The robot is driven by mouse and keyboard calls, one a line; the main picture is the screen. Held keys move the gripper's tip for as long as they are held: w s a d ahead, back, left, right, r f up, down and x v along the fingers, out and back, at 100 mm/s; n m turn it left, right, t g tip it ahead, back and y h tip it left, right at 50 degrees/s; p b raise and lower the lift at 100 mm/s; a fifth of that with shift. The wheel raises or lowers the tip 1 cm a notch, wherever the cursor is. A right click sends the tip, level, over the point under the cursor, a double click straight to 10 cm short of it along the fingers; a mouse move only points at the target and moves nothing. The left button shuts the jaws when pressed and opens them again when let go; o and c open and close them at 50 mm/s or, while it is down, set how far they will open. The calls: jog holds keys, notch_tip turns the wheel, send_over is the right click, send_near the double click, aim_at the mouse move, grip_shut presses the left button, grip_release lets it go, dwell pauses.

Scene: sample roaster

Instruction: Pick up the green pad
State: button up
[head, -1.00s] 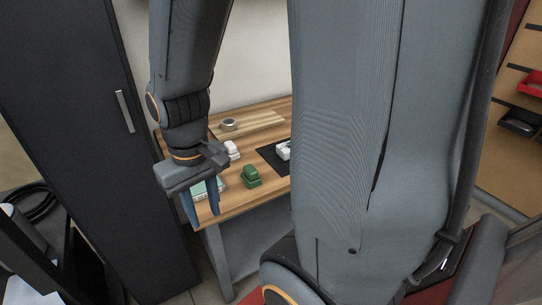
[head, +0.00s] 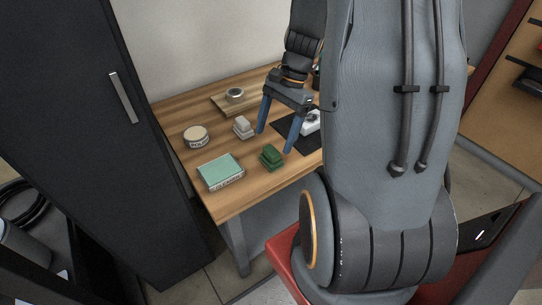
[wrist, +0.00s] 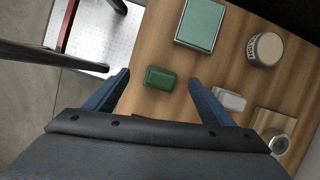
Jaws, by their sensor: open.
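The green pad (head: 271,156) is a small dark green block on the wooden table, near its front edge. In the wrist view the green pad (wrist: 160,78) lies ahead of my gripper, between the lines of the two fingers and nearer the left one. My gripper (head: 279,128) has blue fingers spread wide, with nothing between them. In the head view it is above the table, close behind the pad. In the wrist view my gripper (wrist: 158,80) also shows open, its fingertips apart from the pad.
A white block (head: 243,127) sits beside the pad. A teal-topped box (head: 220,171) and a round tin (head: 196,136) stand to the left. A board (head: 219,104) with a metal ring (head: 235,94) lies behind. A black mat (head: 288,134) with a white item (head: 311,122) is at right.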

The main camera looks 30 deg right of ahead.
aim_at(273, 149)
jog(key=shift+m, duration=0.9)
jog(key=shift+w+a+f+p, duration=0.1)
jog(key=shift+a+f, duration=0.05)
jog(key=shift+f, duration=1.25)
jog(key=shift+w+a+f+p, duration=0.1)
jog(key=shift+f, duration=1.25)
jog(key=shift+w+a+f+p, duration=0.1)
jog(key=shift+a+f, duration=0.05)
jog(key=shift+f, duration=1.25)
jog(key=c, duration=1.2)
notch_tip(273, 149, up, 10)
jog(key=shift+r, duration=0.1)
